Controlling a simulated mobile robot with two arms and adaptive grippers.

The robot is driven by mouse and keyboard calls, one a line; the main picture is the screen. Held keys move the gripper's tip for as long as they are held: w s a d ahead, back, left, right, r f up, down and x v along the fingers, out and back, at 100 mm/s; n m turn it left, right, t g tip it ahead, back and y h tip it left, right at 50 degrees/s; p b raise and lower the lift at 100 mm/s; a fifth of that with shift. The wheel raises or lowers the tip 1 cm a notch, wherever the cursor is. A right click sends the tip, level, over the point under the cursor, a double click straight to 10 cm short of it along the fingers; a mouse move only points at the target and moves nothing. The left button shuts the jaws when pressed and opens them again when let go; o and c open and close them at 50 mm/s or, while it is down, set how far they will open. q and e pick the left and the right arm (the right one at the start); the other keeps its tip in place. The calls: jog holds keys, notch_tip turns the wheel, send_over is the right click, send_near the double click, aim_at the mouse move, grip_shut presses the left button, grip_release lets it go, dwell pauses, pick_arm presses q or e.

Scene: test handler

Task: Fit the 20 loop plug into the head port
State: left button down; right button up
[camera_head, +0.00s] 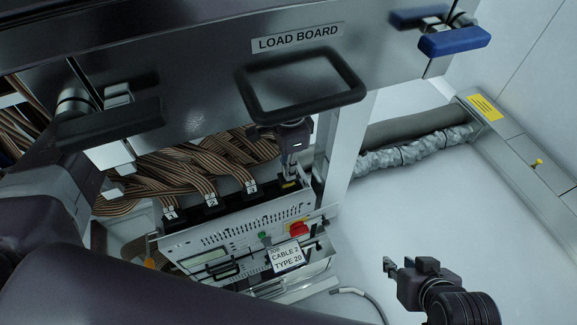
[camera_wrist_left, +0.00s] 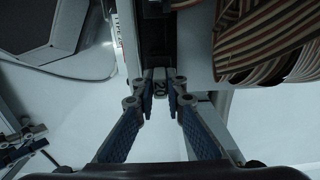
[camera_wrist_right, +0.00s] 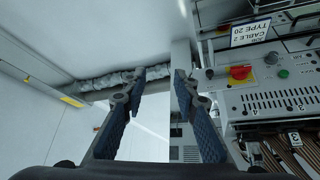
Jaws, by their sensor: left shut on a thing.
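My left gripper (camera_head: 292,172) points down at the right end of the row of ports on the tester box. In the left wrist view its fingers (camera_wrist_left: 161,82) are shut on a small pale plug (camera_wrist_left: 160,88) marked with a number that looks like 20. The plug's far end meets a dark slot strip (camera_wrist_left: 157,40); I cannot tell whether it is seated in a port. My right gripper (camera_head: 402,268) hangs at the lower right, and its fingertips (camera_wrist_right: 159,75) are apart and empty.
Ribbon cables (camera_head: 200,165) tagged 1, 2 and 3 enter the box beside it. The load board (camera_head: 200,75) with its black handle (camera_head: 300,108) overhangs. A card (camera_head: 287,259) reads CABLE 2 TYPE 20. A red knob (camera_head: 298,229) is on the front. The floor (camera_head: 420,210) at right is clear.

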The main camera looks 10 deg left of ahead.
jog(key=shift+s+d, duration=0.1)
jog(key=shift+s, duration=0.15)
pick_arm(q)
jog(key=shift+p, duration=0.8)
pick_arm(e)
jog(key=shift+s+d+f+g+h, duration=0.2)
jog(key=shift+s+g, duration=0.25)
jog(key=shift+s, duration=0.5)
jog(key=shift+s+d+f+g, duration=0.15)
jog(key=shift+s+d+g, duration=0.3)
jog(key=shift+s, duration=0.45)
jog(key=shift+s+d+f+g+h, duration=0.15)
jog(key=shift+s+g, duration=0.35)
jog(key=shift+s, duration=0.45)
jog(key=shift+r, duration=0.15)
pick_arm(q)
jog(key=shift+r+p, duration=0.15)
jog(key=shift+p, duration=0.7)
pick_arm(e)
jog(key=shift+r, duration=0.2)
pick_arm(q)
jog(key=shift+f, duration=0.2)
pick_arm(e)
jog(key=shift+f, duration=0.15)
jog(key=shift+w, duration=0.2)
